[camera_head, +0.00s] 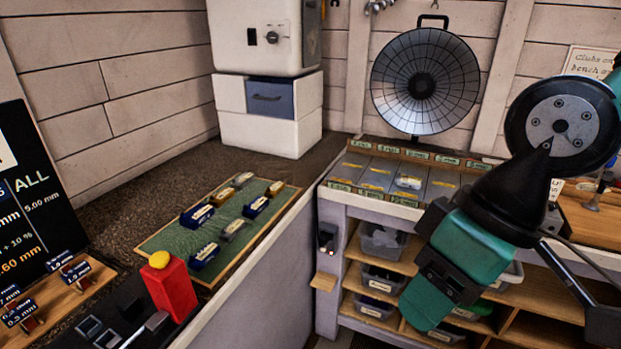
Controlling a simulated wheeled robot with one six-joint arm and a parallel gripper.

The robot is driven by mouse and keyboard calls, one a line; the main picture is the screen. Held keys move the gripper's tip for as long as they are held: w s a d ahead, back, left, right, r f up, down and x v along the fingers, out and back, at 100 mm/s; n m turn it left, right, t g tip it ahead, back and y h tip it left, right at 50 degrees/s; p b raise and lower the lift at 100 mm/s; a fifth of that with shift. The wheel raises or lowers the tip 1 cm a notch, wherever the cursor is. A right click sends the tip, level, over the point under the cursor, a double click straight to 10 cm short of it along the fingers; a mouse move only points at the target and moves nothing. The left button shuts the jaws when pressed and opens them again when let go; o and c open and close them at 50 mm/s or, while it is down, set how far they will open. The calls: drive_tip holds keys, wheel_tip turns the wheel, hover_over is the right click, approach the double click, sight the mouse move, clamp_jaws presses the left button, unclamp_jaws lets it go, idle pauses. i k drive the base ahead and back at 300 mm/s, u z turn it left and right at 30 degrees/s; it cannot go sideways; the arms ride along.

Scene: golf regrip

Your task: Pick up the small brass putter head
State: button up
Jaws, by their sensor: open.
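A green mat (163,238) on a wooden board lies on the left bench and carries several small club heads. Brass-coloured heads lie toward its far end: one at the back (243,179), one at the right edge (275,188) and one left of them (223,195). They are small and I cannot tell which is the putter head. Dark blue labelled pieces (197,215) and a grey one (233,229) lie among them. My arm is at the right, well apart from the mat. I cannot make out my gripper's fingertips.
A red block with a yellow button (170,285) stands at the mat's near-left corner. A white cabinet (270,130) stands behind. A slotted tray (380,172) and a mesh dish (425,80) are at the centre right. Shelves with bins (380,278) sit below.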

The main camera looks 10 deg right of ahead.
sight(272, 192)
drive_tip(key=u, duration=0.2)
drive_tip(key=i, duration=1.05)
drive_tip(key=u, duration=0.6)
